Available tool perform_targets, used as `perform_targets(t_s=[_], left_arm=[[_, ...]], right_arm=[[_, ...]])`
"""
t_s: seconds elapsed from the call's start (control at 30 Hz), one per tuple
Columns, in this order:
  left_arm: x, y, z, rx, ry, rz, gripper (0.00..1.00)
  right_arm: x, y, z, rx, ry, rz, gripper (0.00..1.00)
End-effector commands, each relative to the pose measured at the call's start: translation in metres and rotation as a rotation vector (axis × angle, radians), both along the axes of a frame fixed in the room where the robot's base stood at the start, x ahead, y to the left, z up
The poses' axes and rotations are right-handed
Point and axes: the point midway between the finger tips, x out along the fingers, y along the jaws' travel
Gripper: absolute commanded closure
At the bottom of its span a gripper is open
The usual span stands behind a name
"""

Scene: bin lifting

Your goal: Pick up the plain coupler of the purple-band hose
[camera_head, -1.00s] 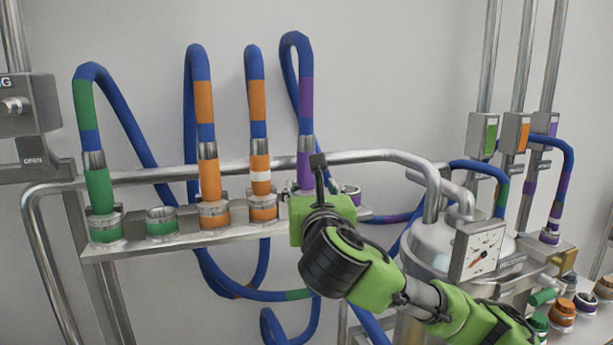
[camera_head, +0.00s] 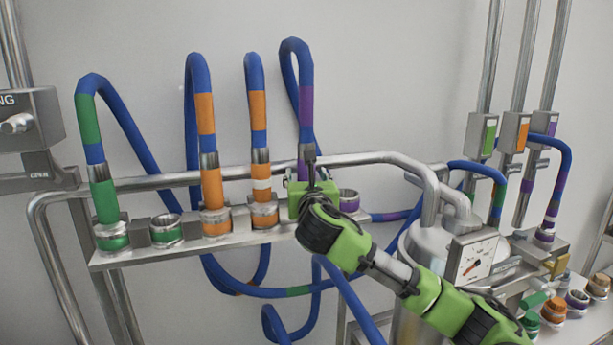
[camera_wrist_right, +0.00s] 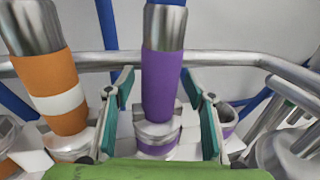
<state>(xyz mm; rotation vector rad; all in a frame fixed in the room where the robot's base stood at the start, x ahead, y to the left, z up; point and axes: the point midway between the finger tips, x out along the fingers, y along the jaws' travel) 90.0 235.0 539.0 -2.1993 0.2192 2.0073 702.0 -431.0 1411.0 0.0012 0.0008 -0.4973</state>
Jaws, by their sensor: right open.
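The purple-band hose is a blue hose with a purple band (camera_head: 306,103). It loops down to a plain purple coupler, seen large and upright in the right wrist view (camera_wrist_right: 162,85), with no white ring on it. The coupler sits in a metal socket with a purple ring (camera_wrist_right: 157,148). My right gripper (camera_wrist_right: 158,100) is open, with one finger on each side of the coupler. Clear gaps show between fingers and coupler. In the head view my right gripper (camera_head: 308,178) hides the coupler's lower part and its socket. My left gripper is not in view.
Just left stands an orange coupler with a white ring (camera_wrist_right: 60,103), close to my left-hand finger. An empty purple-ringed socket (camera_head: 349,200) is just right. A plain orange coupler (camera_head: 212,188) and a green coupler (camera_head: 105,200) stand farther left. A metal rail (camera_head: 230,174) runs behind.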

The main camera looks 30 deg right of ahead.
Motion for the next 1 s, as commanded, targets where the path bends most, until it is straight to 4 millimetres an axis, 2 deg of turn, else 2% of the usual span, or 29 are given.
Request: perform_targets(t_s=[0.2, 0.23, 0.4, 0.43, 0.77, 1.0], left_arm=[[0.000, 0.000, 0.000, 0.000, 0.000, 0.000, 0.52], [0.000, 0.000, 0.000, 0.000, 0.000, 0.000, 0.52], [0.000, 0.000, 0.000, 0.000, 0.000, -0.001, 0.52], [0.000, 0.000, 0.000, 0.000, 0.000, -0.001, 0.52], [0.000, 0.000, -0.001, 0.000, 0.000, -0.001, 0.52], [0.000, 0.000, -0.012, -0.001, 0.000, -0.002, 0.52]], right_arm=[[0.001, -0.001, -0.001, 0.000, 0.000, 0.000, 0.50], [0.001, -0.001, -0.001, 0.000, 0.000, 0.000, 0.53], [0.001, -0.001, -0.001, 0.000, 0.000, 0.000, 0.97], [0.001, -0.001, -0.001, -0.001, 0.000, 0.000, 1.00], [0.001, -0.001, 0.002, -0.002, -0.004, -0.001, 1.00], [0.000, -0.001, 0.018, -0.001, -0.008, -0.001, 1.00]])
